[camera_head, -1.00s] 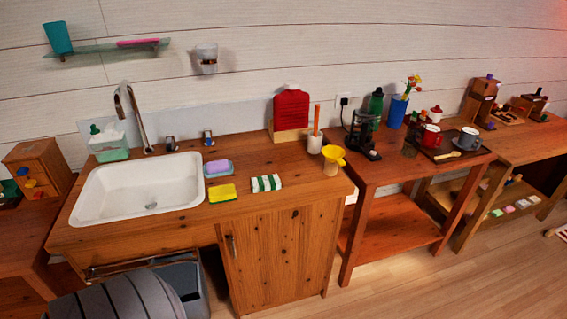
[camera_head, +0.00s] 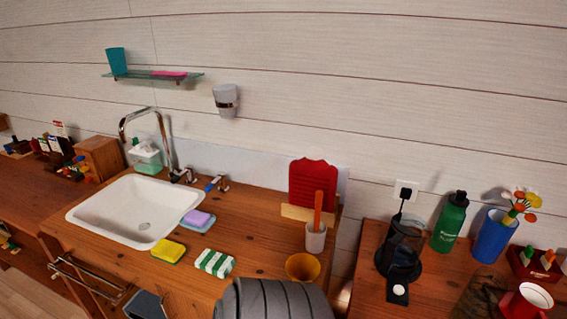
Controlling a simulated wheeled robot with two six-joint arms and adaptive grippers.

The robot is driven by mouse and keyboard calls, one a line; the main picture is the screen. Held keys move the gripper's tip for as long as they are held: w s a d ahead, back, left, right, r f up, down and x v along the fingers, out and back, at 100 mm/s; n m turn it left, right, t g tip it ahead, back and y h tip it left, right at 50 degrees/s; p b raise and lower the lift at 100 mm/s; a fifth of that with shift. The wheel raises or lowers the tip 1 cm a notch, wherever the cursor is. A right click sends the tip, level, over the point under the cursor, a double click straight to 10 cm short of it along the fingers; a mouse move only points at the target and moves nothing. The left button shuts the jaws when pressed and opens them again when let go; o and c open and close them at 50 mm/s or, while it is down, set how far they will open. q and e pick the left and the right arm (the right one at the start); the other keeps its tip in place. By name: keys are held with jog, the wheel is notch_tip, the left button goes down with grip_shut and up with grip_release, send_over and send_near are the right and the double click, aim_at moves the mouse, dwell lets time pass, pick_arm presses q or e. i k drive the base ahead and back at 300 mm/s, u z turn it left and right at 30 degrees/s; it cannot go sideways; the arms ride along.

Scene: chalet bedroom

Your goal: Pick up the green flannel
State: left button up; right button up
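A small folded cloth with green and white stripes (camera_head: 214,263), which looks like the green flannel, lies flat on the wooden washstand top (camera_head: 255,215). It is to the right of a yellow sponge (camera_head: 168,251) and in front of the sink. Nothing covers it. A grey ridged part of my own arm rises at the bottom edge, just right of the cloth in the picture. Neither of my grippers is in view.
A white sink (camera_head: 140,215) is left of the cloth. A lilac soap (camera_head: 198,218) lies behind it. A yellow funnel-like cup (camera_head: 302,268), a white pot (camera_head: 315,238) with an orange stick, and a red board (camera_head: 313,186) stand to the right. A black coffee maker (camera_head: 403,245) is farther right.

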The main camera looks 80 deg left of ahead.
aim_at(219, 265)
jog(key=i, duration=0.55)
jog(key=u, duration=3)
